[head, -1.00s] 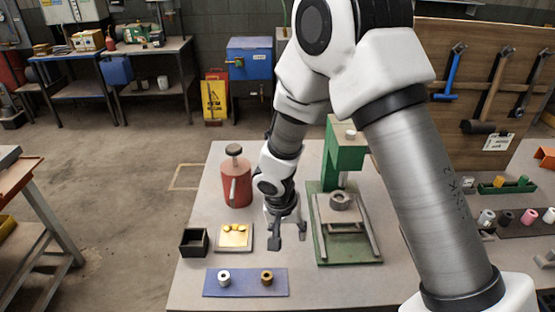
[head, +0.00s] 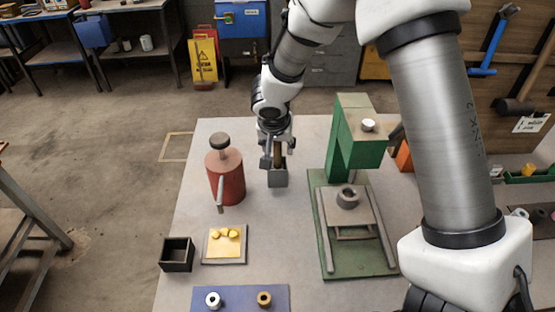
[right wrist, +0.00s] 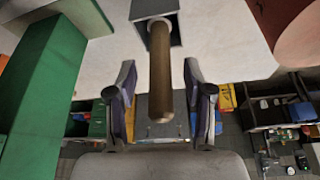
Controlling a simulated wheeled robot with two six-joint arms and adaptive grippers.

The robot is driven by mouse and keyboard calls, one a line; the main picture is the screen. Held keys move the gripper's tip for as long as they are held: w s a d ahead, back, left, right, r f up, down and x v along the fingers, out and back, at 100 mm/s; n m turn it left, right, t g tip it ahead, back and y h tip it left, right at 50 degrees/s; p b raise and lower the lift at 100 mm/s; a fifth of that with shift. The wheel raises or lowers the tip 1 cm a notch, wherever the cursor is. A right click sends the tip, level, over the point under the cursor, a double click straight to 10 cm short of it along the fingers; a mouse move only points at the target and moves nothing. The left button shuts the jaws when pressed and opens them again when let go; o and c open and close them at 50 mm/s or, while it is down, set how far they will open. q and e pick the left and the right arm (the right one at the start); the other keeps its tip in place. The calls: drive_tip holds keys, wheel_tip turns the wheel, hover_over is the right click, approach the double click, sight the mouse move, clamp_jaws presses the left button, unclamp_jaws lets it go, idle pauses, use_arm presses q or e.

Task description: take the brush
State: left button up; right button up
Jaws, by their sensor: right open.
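The brush shows as a brown cylindrical handle (right wrist: 160,85) standing up out of a grey square holder (head: 278,178). The holder stands on the table behind the small tray, between the red can and the green press. Its brush end is hidden inside the holder. My right gripper (head: 277,158) is open at the holder, with its fingers on either side of the handle. In the right wrist view the handle lies between the two spread fingers, with a gap on each side. My left gripper is in no view.
A red can (head: 226,178) with a spout stands close on the left. A green press (head: 345,140) stands on the right. In front are a black box (head: 177,254), a tray (head: 224,258) with yellow pieces, and a blue mat (head: 240,299) with two rings.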

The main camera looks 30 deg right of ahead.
drive_tip(key=shift+w+d+f, duration=0.15)
drive_tip(key=shift+w+f, duration=0.1)
drive_tip(key=shift+f, duration=0.3)
drive_tip(key=shift+s+r, duration=0.15)
drive_tip(key=shift+r, duration=0.05)
drive_tip(key=shift+s+a+r, duration=0.1)
drive_tip(key=shift+a, duration=0.1)
drive_tip(key=c, duration=0.4)
clamp_jaws()
